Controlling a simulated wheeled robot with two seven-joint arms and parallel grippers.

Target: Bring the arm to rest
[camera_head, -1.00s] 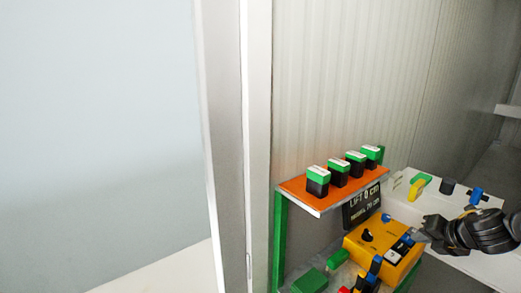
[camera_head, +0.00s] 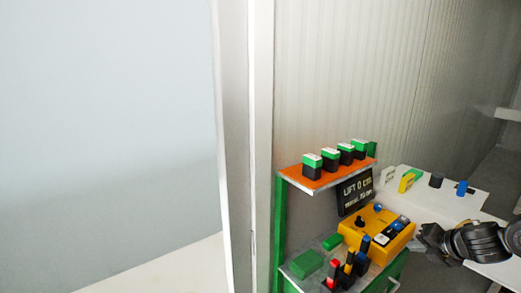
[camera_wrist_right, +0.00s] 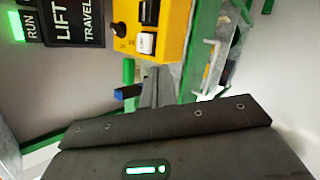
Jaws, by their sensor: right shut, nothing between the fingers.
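My right gripper (camera_head: 424,240) is shut and empty. In the head view it appears just right of the yellow control box (camera_head: 368,240), with its dark arm coming in from the right edge. The control box carries a black knob and several switches; part of it also shows at the top of the right wrist view (camera_wrist_right: 172,30). I cannot tell the exact gap between fingertips and box. The dark gripper body (camera_wrist_right: 190,135) fills the lower part of the wrist view. My left gripper is not in view.
A green-framed stand has an orange shelf (camera_head: 330,172) with several green-and-black blocks. A black lift sign (camera_head: 355,192) hangs below it. Coloured levers (camera_head: 348,270) stand in front of the box. A white ledge (camera_head: 465,199) with small parts lies behind the gripper. A pale post (camera_head: 245,150) stands left.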

